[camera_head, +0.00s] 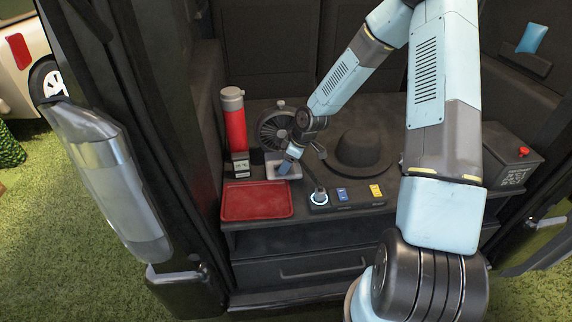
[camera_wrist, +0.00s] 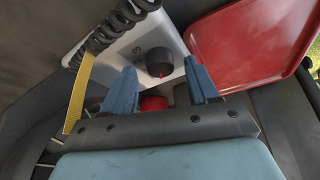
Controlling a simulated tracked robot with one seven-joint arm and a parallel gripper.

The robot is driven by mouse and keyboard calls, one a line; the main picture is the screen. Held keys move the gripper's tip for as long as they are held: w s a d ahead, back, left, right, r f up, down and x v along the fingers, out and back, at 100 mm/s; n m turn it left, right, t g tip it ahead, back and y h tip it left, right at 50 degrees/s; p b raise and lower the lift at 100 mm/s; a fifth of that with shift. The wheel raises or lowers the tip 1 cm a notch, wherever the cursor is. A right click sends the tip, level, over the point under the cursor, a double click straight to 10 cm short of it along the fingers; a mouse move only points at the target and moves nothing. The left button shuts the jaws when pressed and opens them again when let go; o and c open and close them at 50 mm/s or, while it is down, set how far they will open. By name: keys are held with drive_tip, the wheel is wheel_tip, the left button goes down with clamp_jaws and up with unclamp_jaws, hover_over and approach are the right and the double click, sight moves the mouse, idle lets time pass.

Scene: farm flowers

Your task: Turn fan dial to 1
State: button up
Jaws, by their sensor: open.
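The fan (camera_head: 274,131) stands on the dark shelf with its round cage behind my gripper (camera_head: 289,163). Its pale base (camera_head: 284,176) shows in front of the cage, partly hidden by my gripper. In the wrist view, the black round dial (camera_wrist: 160,62) with a red pointer mark sits on the pale base panel (camera_wrist: 116,56). My gripper (camera_wrist: 160,68) is open, with one blue finger on each side of the dial's line and nothing held. Whether the fingers touch the dial or panel, I cannot tell.
A red tray (camera_head: 257,201) lies front left of the fan, close to its base. A red flask (camera_head: 234,122) and small display device (camera_head: 240,166) stand left. A hat (camera_head: 361,152) and switch panel (camera_head: 345,198) lie right. A black coiled cord (camera_wrist: 101,36) crosses the base.

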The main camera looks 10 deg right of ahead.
drive_tip(key=shift+w+a+f, duration=0.1)
drive_tip(key=shift+a+f, duration=0.1)
drive_tip(key=shift+f, duration=0.3)
drive_tip(key=c, duration=1)
drive_tip(key=shift+m, duration=0.4)
drive_tip(key=m+t, duration=0.1)
drive_tip(key=m, duration=0.3)
drive_tip(key=shift+a+t+h, duration=0.15)
drive_tip(key=shift+t+h, duration=0.25)
drive_tip(key=shift+m+t+h, duration=0.3)
drive_tip(key=shift+m+h, duration=0.2)
drive_tip(key=shift+m, duration=1)
